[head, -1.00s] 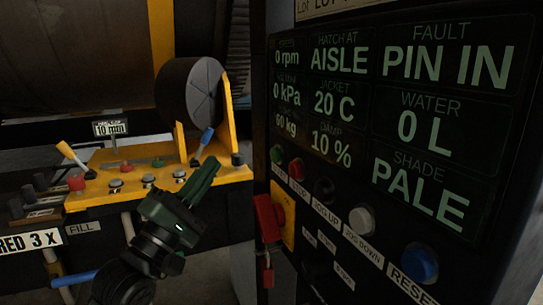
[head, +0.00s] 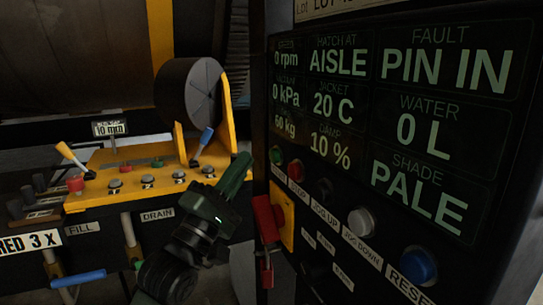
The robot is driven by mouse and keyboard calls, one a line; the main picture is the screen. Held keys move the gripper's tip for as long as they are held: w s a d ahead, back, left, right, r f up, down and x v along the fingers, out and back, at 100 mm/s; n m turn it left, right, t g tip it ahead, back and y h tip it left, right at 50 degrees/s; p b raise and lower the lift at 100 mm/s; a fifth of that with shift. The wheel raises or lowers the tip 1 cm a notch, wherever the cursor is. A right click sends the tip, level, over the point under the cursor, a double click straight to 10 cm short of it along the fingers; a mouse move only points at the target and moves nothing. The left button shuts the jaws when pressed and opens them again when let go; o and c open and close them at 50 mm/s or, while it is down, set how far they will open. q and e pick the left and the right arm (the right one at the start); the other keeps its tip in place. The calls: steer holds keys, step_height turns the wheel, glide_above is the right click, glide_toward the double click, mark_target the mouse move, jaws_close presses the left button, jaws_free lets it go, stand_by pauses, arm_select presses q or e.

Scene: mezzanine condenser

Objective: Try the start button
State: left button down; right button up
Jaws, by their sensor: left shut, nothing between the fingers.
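The green button (head: 276,155) is at the left end of the button row on the dark control panel (head: 262,110). Its label is partly hidden or too oblique to read fully. The red stop button (head: 295,168) is beside it. My left gripper (head: 243,160) is shut and empty, its dark green fingers pointing up and right. In the picture, its tips are a little left of the green button, apart from it. The display (head: 440,120) reads FAULT PIN IN, HATCH AT AISLE, 0 rpm. My right gripper is not in view.
A red switch handle with a padlock (head: 266,268) juts out on a yellow plate (head: 284,215) below the buttons. A black jog button (head: 323,191), a white button (head: 361,222) and a blue reset button (head: 420,263) continue the row. A yellow bench (head: 140,180) with levers stands at left.

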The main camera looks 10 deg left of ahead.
mark_target(274, 156)
arm_select(q)
steer(key=shift+w+d, duration=0.6)
steer(key=shift+d, duration=0.3)
steer(key=shift+w+d+p, duration=0.1)
steer(key=shift+p, duration=0.2)
stand_by(1.2)
steer(key=shift+w+d, duration=0.1)
steer(key=shift+d, duration=0.15)
steer(key=shift+w+d, duration=0.3)
steer(key=shift+d, duration=0.05)
stand_by(0.8)
steer(key=shift+s+a, duration=0.1)
steer(key=shift+a, duration=0.05)
steer(key=shift+s+a+p, duration=0.35)
steer(key=shift+s+a, duration=0.05)
steer(key=shift+a, duration=0.2)
